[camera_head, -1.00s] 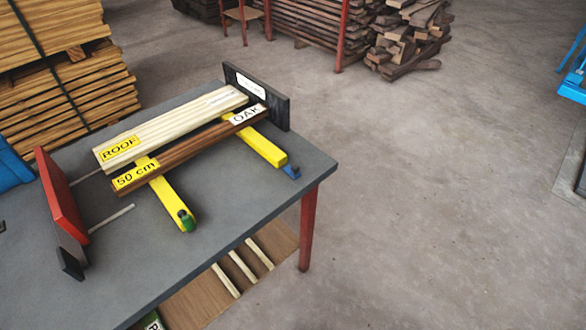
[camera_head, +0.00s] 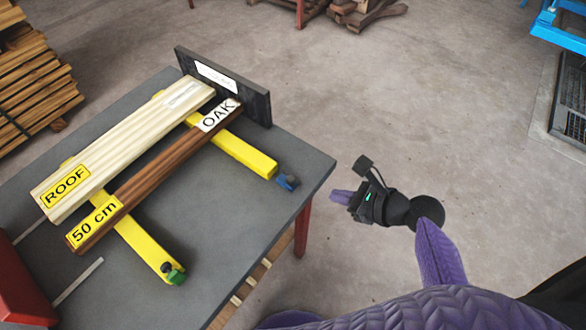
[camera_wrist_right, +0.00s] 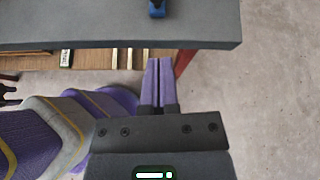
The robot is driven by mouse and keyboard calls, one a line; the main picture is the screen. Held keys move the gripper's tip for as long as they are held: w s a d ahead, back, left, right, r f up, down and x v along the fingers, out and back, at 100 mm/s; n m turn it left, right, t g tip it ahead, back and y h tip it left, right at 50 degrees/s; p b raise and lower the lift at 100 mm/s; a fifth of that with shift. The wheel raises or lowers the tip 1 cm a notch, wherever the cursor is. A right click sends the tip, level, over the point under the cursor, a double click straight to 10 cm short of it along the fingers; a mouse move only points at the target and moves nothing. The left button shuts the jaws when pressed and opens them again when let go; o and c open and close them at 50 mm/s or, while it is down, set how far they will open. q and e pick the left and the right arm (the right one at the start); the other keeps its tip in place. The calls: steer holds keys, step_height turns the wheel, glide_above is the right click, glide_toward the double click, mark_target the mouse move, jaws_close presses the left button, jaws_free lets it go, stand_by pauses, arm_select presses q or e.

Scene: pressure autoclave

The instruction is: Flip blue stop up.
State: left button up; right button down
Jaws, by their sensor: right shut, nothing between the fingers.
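The blue stop (camera_head: 288,182) sits at the near right end of the right yellow bar (camera_head: 240,154) on the grey table. It also shows at the top of the right wrist view (camera_wrist_right: 157,9), near the table edge. It looks low against the bar end. My right gripper (camera_head: 335,196) is off the table's right edge, to the right of the blue stop and apart from it. Its purple fingers are together and empty, and they also show in the right wrist view (camera_wrist_right: 158,82). My left gripper is not in view.
A green stop (camera_head: 174,274) is at the near end of the left yellow bar (camera_head: 142,246). A pale ROOF board (camera_head: 125,145) and a brown OAK board (camera_head: 155,172) lie across both bars. A black plate (camera_head: 240,95) stands behind them.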

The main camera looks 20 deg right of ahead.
mark_target(296, 185)
steer(key=b+x, duration=0.4)
steer(key=x, duration=0.5)
steer(key=shift+w+a+f, duration=0.1)
steer(key=shift+w+a, duration=0.15)
steer(key=shift+w, duration=0.05)
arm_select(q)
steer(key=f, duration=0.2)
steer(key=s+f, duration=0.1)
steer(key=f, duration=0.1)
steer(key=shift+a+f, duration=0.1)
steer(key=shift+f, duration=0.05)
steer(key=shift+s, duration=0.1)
